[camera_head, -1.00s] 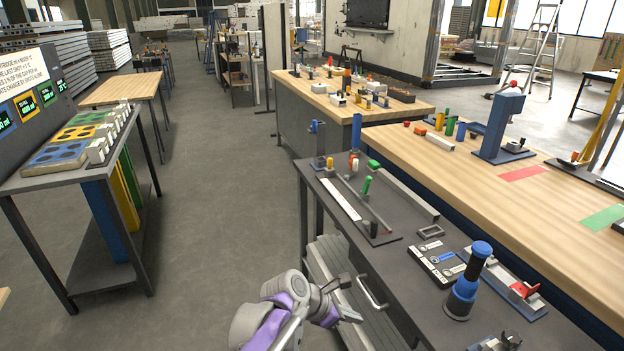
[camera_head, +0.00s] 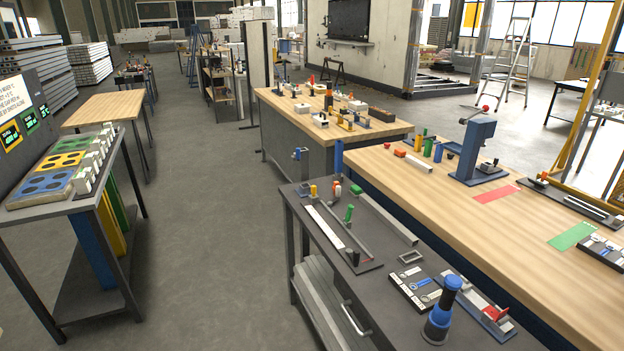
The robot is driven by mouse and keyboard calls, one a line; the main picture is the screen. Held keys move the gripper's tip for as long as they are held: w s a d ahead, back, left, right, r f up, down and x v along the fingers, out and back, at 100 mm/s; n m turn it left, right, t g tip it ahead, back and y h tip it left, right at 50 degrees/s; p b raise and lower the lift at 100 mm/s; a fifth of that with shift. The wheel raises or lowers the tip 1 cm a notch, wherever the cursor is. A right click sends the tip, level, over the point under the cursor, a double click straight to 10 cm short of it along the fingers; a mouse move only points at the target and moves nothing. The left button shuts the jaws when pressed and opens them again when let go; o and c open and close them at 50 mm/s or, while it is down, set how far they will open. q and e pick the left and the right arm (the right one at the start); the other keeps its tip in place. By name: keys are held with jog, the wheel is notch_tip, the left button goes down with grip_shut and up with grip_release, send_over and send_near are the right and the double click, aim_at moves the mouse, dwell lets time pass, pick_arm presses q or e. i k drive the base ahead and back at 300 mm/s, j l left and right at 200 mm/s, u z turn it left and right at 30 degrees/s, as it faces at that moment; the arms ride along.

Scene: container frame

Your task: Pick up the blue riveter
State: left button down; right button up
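No tool in view is clearly labelled as the blue riveter. A blue and black upright cylindrical tool (camera_head: 442,312) stands at the near end of the dark workbench (camera_head: 385,285), at the lower right. A larger blue upright device (camera_head: 473,150) with a lever stands on the long wooden bench behind. Neither is held. Neither of my grippers shows in the head view.
A red-clamp fixture (camera_head: 490,312) and a dark tray with small parts (camera_head: 415,287) lie beside the cylindrical tool. A slatted unit with a handle (camera_head: 325,305) is under the bench. Open floor lies between.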

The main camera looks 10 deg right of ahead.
aim_at(442, 313)
jog(key=z, duration=1.3)
